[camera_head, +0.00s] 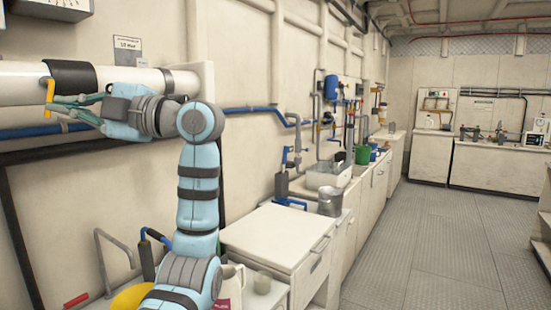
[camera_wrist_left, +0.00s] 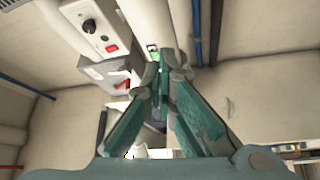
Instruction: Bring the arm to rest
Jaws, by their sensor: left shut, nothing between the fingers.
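My left arm (camera_head: 198,190) is pale blue and rises from the lower middle of the head view, then bends left at the elbow. My left gripper (camera_head: 62,108) is at the upper left, in front of the wall, beside a white pipe (camera_head: 20,88). Its fingers point left and overlap a yellow lever (camera_head: 49,94) in the picture; I cannot tell whether they touch it. In the left wrist view the fingertips (camera_wrist_left: 158,62) meet, with nothing between them. My right gripper is not in view.
A white cabinet (camera_head: 277,236) stands right of my arm, with more counters running along the wall. A blue pipe (camera_head: 250,110) runs along the wall. A box with a red switch (camera_wrist_left: 111,48) shows in the left wrist view. The grey floor (camera_head: 455,225) at right is clear.

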